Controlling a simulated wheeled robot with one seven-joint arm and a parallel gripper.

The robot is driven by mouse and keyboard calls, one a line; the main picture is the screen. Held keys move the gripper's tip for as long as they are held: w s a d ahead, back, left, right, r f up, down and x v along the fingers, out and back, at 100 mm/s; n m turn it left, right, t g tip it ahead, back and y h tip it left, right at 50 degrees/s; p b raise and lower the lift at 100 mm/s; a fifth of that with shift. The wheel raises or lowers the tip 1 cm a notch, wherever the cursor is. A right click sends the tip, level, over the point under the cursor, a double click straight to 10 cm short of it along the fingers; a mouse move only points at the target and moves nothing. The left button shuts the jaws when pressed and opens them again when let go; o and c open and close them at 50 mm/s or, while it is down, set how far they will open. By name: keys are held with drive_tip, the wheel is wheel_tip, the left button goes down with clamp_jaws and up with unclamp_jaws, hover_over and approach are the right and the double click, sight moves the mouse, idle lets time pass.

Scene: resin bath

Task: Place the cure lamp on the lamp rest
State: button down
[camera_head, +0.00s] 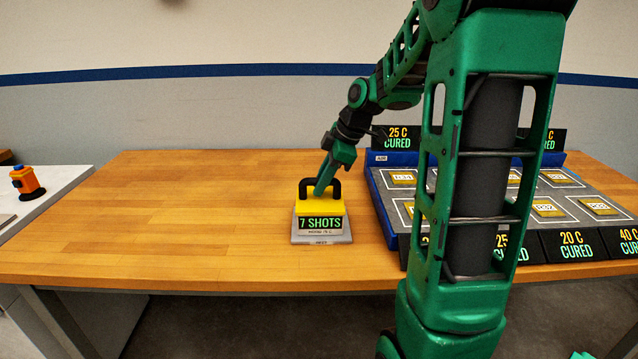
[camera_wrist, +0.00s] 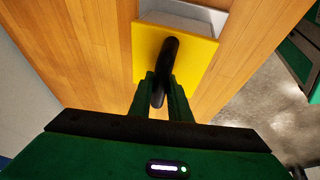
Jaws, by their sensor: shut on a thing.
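The cure lamp (camera_head: 311,207) is a yellow block with a black arched handle and a "7 SHOTS" display on its front. It sits at the lamp rest (camera_head: 338,239), a flat grey plate on the wooden table in the head view. My gripper (camera_head: 321,190) comes down from above and is shut on the black handle. In the wrist view the fingers of my gripper (camera_wrist: 163,90) close around the handle, above the lamp's yellow top (camera_wrist: 196,58). Whether the lamp's underside touches the plate cannot be told.
A blue-edged tray (camera_head: 388,222) with several marked squares and "CURED" signs stands right of the lamp, partly hidden by my arm. An orange device (camera_head: 26,181) stands on a white side table at far left. The wooden table (camera_head: 170,215) is clear left of the lamp.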

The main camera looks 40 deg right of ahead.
drive_tip(key=c, duration=1.6)
unclamp_jaws()
drive_tip(key=shift+c, duration=0.2)
drive_tip(key=v, duration=1.2)
drive_tip(key=s+a+f+m+g, duration=0.1)
drive_tip(key=s+a+f+m, duration=0.1)
drive_tip(key=s+f+m, duration=0.2)
drive_tip(key=s+a+f+m+g+h, duration=0.1)
drive_tip(key=s+f+m, duration=0.4)
drive_tip(key=s, duration=0.8)
drive_tip(key=s+a+f+m+g+h, duration=0.1)
drive_tip(key=s+a+f+m+g, duration=0.1)
drive_tip(key=s+m, duration=0.6)
wheel_tip(320, 180, down, 3)
drive_tip(key=shift+s+a+r+m, duration=0.15)
drive_tip(key=shift+s+a+m, duration=0.15)
drive_tip(key=shift+a+m, duration=0.2)
